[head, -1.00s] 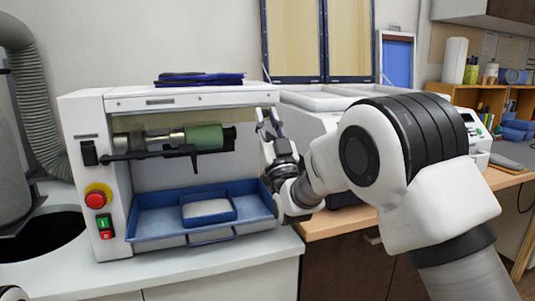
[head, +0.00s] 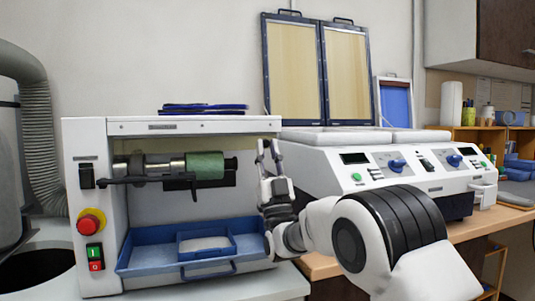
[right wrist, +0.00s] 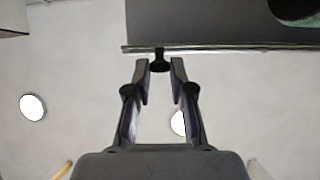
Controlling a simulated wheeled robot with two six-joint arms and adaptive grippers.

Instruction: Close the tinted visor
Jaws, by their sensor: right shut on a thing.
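The tinted visor (right wrist: 215,25) shows in the right wrist view as a dark grey panel at the top, with a thin edge strip and a small dark knob (right wrist: 160,57) on it. In the head view I cannot clearly make out the visor over the opening of the white grinding machine (head: 195,127). My right gripper (head: 268,147) is at the right front of that opening, fingers pointing up. In the right wrist view the gripper (right wrist: 160,66) has its fingertips on either side of the knob, shut on it. My left gripper is out of view.
A green roller (head: 205,166) on a shaft sits in the machine, above a blue tray (head: 150,253). A red stop button (head: 89,222) is on the left post. A white console (head: 390,165) stands close on the right. Dark blue sheets (head: 203,109) lie on top.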

